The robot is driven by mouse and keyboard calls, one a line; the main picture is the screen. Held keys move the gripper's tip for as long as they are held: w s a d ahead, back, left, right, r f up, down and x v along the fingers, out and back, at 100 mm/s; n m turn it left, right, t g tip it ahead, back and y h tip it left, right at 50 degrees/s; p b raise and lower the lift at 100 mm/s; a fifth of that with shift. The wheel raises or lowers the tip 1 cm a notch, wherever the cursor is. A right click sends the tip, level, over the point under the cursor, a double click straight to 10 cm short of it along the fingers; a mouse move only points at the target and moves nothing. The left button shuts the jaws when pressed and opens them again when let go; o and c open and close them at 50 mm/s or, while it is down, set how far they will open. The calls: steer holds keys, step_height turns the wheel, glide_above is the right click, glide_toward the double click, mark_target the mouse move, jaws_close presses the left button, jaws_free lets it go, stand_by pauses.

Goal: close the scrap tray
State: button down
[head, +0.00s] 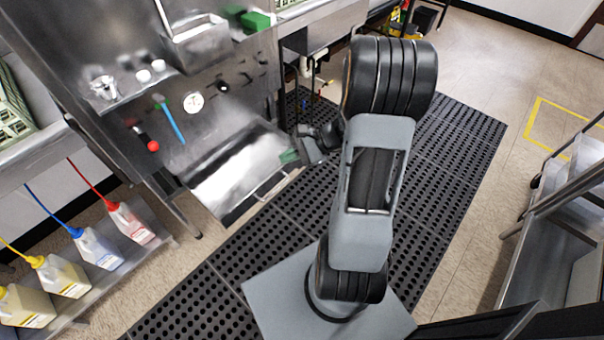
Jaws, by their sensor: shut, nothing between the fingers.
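The scrap tray (235,172) is a shiny metal tray that stands pulled out low from the steel front of the unit, left of the middle of the head view. A bar handle (271,184) runs along its front edge, on the right. My gripper (290,157) is shut and empty, close to the tray's far right corner, above the handle's upper end. I cannot tell whether it touches the tray. My arm's links hide part of the mat behind it, and the gripper's fingers are small and partly hidden.
A black perforated floor mat (455,150) lies around my base. Several chemical bottles (95,247) stand on a low shelf at the lower left. A metal cart (560,220) stands at the right. Pipes (310,68) hang under the counter beyond my gripper.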

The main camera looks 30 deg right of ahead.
steer(key=w+d+f+m+t+h+b, duration=0.1)
steer(key=d+f+m+t+h+b, duration=0.35)
steer(key=d+f+m, duration=0.6)
steer(key=w+d+f+m+t+h+b, duration=0.15)
steer(key=d+f+m+t+b, duration=0.5)
steer(key=f, duration=0.65)
steer(key=w+a+n+t+b, duration=0.1)
steer(key=w+a, duration=0.3)
steer(key=w, duration=0.7)
steer(key=shift+w+t+b, duration=0.4)
steer(key=shift+b, duration=0.2)
